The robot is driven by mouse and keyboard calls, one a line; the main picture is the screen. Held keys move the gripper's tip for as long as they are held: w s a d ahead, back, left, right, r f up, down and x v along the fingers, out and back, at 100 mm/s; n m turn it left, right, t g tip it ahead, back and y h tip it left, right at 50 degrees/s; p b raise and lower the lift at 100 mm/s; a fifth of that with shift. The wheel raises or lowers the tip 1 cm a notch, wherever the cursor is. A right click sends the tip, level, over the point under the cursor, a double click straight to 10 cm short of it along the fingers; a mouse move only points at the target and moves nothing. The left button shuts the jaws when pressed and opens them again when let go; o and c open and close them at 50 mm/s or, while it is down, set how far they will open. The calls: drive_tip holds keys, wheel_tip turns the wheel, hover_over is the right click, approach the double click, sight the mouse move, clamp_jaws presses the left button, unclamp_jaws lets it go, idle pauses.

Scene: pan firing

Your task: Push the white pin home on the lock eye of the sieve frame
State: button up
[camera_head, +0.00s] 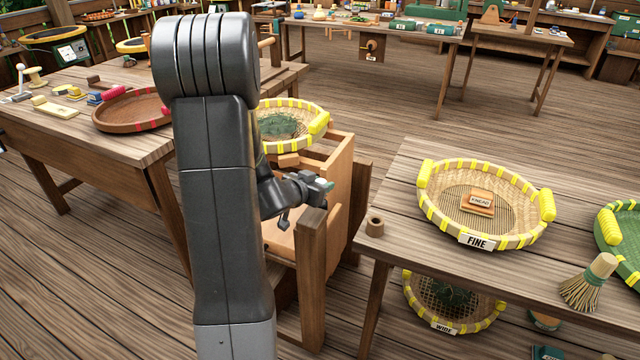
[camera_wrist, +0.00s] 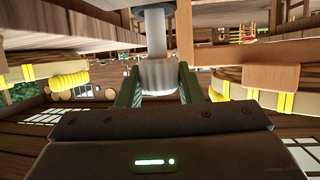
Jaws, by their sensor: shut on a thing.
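My gripper (camera_head: 319,187) is at the side of the wooden sieve frame (camera_head: 311,255), just above its front post. In the wrist view its two green fingers (camera_wrist: 158,88) are shut on the white ribbed grip of the pin (camera_wrist: 158,72). A grey shaft (camera_wrist: 156,32) runs from the grip to a dark collar (camera_wrist: 153,8) at the top edge. I cannot tell whether that collar is the lock eye or how deep the pin sits. A yellow-banded sieve (camera_head: 318,128) with green stuff in it rests on the frame, partly hidden by my arm.
The left table holds a brown round tray (camera_head: 115,115). Open floor lies behind the right table.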

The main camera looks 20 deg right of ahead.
drive_tip(key=shift+f+b, duration=1.35)
drive_tip(key=shift+f, duration=0.6)
drive_tip(key=o, duration=1.1)
drive_tip(key=p+v, duration=0.2)
drive_tip(key=v, duration=1.2)
drive_tip(key=shift+r, duration=0.1)
drive_tip(key=shift+w+d, duration=0.1)
drive_tip(key=shift+d, duration=0.05)
